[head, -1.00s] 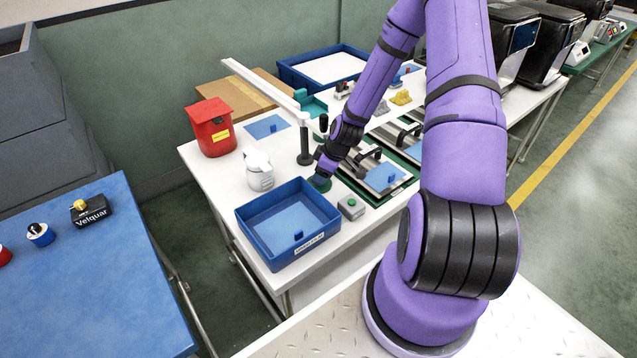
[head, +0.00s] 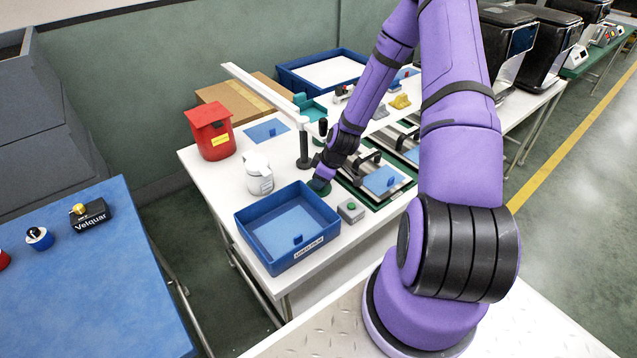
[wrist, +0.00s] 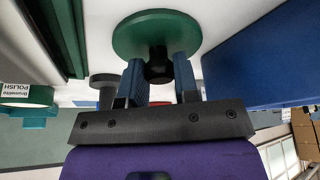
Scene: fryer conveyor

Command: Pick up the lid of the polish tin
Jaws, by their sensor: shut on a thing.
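My gripper (wrist: 160,80) is shut on the black knob (wrist: 158,65) of a round, dark green lid (wrist: 150,32) in the wrist view. The two blue fingers stand on either side of the knob. In the head view the green lid (head: 319,187) shows as a small patch under my gripper, at the right of the blue bin. I cannot tell whether it touches the white table.
The open blue bin (head: 245,225) stands close left of my gripper, and a grey button box (head: 351,211) close right. A white canister (head: 258,180), a black post (head: 304,150) and a red container (head: 211,140) stand behind. Green-edged trays with black handles (head: 372,160) are to the right.

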